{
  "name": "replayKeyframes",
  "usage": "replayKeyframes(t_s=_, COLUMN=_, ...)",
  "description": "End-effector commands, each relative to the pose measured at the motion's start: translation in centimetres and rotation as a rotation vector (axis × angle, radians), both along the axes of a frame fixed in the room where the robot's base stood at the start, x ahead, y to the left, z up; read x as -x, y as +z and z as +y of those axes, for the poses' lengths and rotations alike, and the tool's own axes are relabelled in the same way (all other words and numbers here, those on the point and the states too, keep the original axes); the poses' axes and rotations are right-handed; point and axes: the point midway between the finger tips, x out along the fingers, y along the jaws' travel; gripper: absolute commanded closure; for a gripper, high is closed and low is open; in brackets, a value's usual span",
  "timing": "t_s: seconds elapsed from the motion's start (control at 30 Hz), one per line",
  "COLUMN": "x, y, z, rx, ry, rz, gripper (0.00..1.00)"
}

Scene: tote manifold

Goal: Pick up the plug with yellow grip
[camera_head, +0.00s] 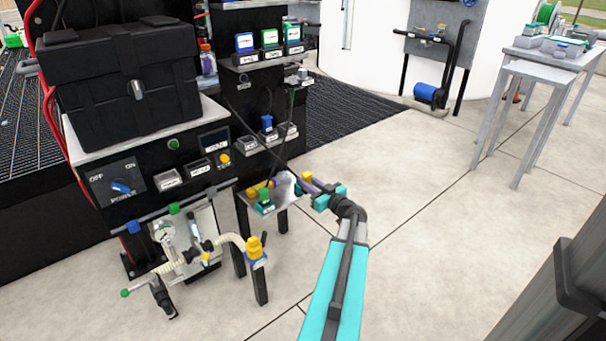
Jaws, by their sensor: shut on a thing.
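My gripper (325,194), with teal fingers, is shut on a slim purple piece (315,184) with a yellowish end. It is held beside the right edge of a small grey tray (287,199). The piece is small in the picture, and I cannot tell for sure whether it is the plug with yellow grip. In the tray lie a yellow piece (252,191) and a green piece (264,194), with purple and teal parts close by. They overlap, so their shapes are hard to tell apart.
A black control panel with a power knob (121,186) and a black case (120,75) stands left of the tray. A hose with a yellow fitting (256,248) is in front. A dark cable hangs near my gripper. The floor to the right is open up to a grey table (535,72).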

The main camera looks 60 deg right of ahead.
Motion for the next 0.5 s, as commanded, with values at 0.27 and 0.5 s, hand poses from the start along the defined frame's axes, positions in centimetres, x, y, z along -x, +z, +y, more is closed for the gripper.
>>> replayKeyframes(t_s=0.27, x=3.3, y=0.8, z=3.6, rx=-0.001, ry=-0.001, rz=0.0, gripper=1.0)
replayKeyframes(t_s=0.5, x=5.2, y=0.9, z=5.6, rx=0.0, ry=0.0, rz=0.0, gripper=1.0)
